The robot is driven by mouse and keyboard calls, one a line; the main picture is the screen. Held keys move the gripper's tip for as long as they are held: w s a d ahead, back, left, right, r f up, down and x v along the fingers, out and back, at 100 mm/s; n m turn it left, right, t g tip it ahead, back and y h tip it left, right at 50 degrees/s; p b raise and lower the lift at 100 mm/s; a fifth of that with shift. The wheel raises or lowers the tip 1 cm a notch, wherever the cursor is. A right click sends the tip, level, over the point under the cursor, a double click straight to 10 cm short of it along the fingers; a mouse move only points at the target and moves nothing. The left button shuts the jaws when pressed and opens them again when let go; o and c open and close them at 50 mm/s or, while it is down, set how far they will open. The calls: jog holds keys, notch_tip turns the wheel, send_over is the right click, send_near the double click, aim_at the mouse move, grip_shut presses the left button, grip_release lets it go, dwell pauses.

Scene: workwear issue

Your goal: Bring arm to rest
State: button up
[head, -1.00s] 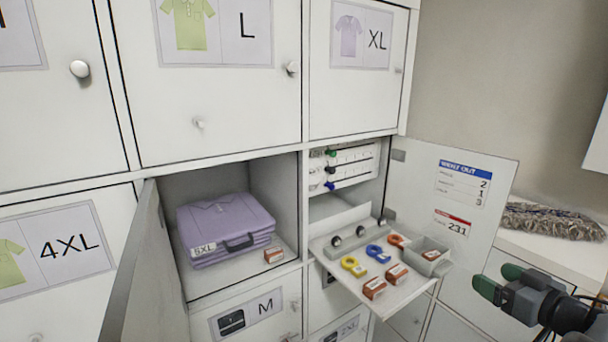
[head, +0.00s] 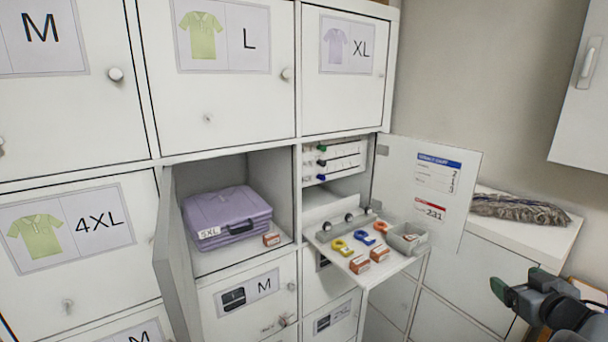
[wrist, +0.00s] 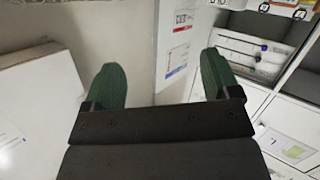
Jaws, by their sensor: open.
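My gripper (head: 506,290) is at the lower right of the head view, out in front of the lockers on the right side. In the wrist view its two green fingers (wrist: 160,85) stand wide apart with nothing between them. The gripper is open and empty. It is apart from the open locker door (head: 428,185) and from the pull-out shelf (head: 335,247). Part of my arm behind the gripper is cut off by the picture's edge.
An open compartment holds a purple folded shirt (head: 228,212) and a small box (head: 271,239). The shelf carries yellow, blue and orange rings, small boxes and a grey bin (head: 408,240).

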jog(key=s+d+f+m+g+h, duration=0.2)
jog(key=s+d+m+g+h, duration=0.1)
jog(key=d+m+g+h, duration=0.3)
jog(key=s+a+f+g, duration=0.2)
jog(key=a+f+g, duration=0.2)
jog(key=a, duration=0.7)
jog(key=a+n+y, duration=0.5)
jog(key=a+y, duration=0.3)
jog(key=a, duration=1.9)
jog(key=shift+s+a+f, duration=0.3)
jog(key=shift+s, duration=0.15)
